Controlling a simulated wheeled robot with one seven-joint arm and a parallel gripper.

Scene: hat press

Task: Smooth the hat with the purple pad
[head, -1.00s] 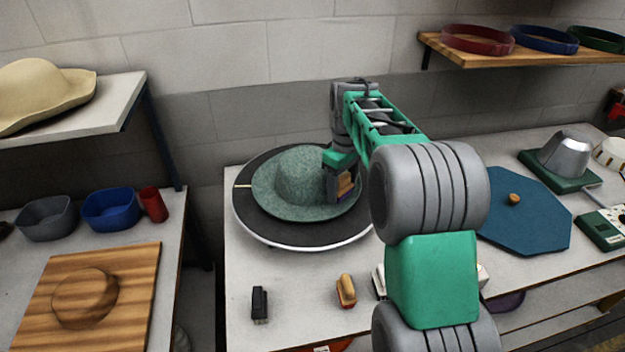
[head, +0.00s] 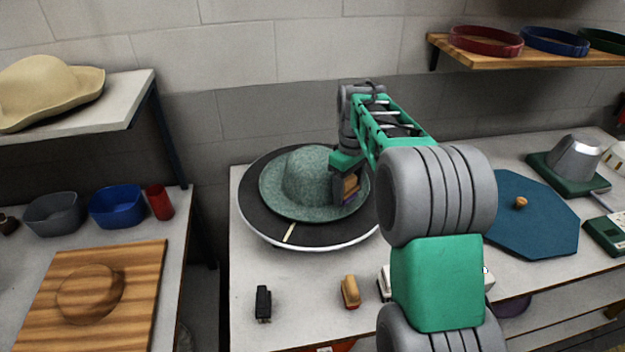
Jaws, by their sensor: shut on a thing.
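The green felt hat (head: 307,176) lies crown up on a round black turntable (head: 262,219) with a pale rim. My gripper (head: 347,188) is over the right side of the hat, beside the crown. It is shut on a wooden-backed pad (head: 350,185) with a purple underside (head: 349,199). The pad is at the brim's right part and appears to touch it. My arm hides part of the turntable's right side. A pale mark (head: 289,233) on the turntable points to the front.
A black-handled brush (head: 263,303) and a tan-handled one (head: 350,291) lie in front of the turntable. A blue octagonal board (head: 535,225) with a knob is to the right. A straw hat (head: 45,90) is on the left shelf. Blue (head: 118,206) and grey bowls stand on the left table.

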